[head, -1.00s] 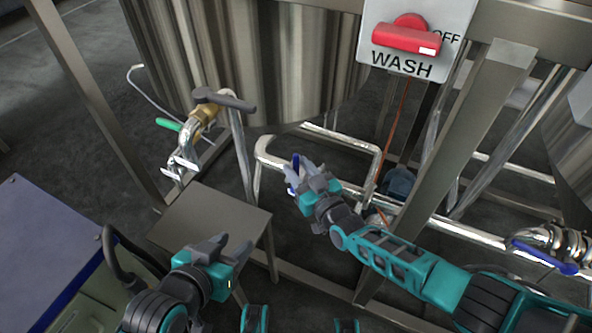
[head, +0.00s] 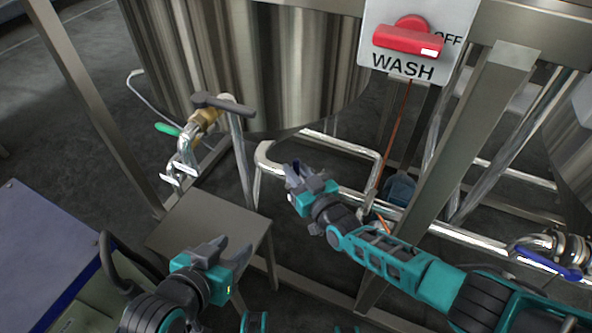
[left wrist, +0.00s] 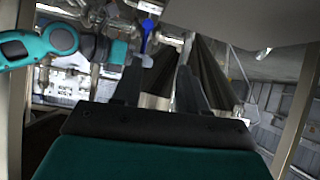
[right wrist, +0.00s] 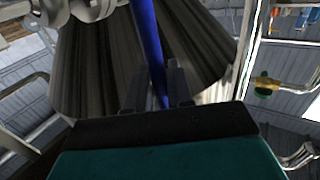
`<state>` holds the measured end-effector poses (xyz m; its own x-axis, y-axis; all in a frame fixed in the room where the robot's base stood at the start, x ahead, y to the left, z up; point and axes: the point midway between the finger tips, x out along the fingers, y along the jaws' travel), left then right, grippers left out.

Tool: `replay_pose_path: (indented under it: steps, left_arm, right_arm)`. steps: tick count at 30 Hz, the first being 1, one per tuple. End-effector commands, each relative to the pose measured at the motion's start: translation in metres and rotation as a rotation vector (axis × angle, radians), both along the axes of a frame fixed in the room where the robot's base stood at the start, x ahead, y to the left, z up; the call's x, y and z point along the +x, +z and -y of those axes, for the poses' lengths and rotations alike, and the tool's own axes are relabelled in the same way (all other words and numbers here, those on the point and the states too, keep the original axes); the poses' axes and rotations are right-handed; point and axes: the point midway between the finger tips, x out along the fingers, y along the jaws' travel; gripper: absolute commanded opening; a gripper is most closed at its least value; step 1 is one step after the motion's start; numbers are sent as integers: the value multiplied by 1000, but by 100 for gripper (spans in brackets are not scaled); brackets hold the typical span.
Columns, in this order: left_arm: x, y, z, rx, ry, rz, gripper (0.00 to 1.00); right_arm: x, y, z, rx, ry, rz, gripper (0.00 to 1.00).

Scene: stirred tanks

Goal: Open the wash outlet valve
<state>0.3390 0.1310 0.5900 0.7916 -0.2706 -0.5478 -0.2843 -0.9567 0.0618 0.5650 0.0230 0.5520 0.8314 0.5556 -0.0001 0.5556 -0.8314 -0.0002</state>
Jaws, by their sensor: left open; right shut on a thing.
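The wash outlet valve's blue handle shows as a long blue bar (right wrist: 148,40) in the right wrist view, running between my right gripper's fingers (right wrist: 160,85). In the head view my right gripper (head: 293,172) is shut on it below the tank (head: 250,60), and the fingers hide most of the handle. The blue handle (left wrist: 148,32) also shows in the left wrist view, beside my right gripper. The valve body is not clear in the head view. My left gripper (head: 226,256) is open and empty, over the small metal table's front edge.
A WASH sign (head: 402,68) carries a red switch (head: 408,40) by the word OFF. A brass tap (head: 203,119) with a green lever stands left. Another blue-handled valve (head: 552,264) is at right. A small metal table (head: 205,222) and frame legs are nearby.

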Motion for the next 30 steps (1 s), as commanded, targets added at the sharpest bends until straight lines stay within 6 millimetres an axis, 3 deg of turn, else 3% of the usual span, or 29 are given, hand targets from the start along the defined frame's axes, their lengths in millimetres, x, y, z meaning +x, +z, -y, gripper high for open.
replay_pose_path:
  steps: [17,30]
  left_arm:
    - [-4,5,-1,1,4,-8,43]
    - [-3,19,-11,15,25,3,43]
  right_arm:
    - [2,2,-6,-55,-1,-25,0]
    - [13,-5,-36,-347,0,-150,0]
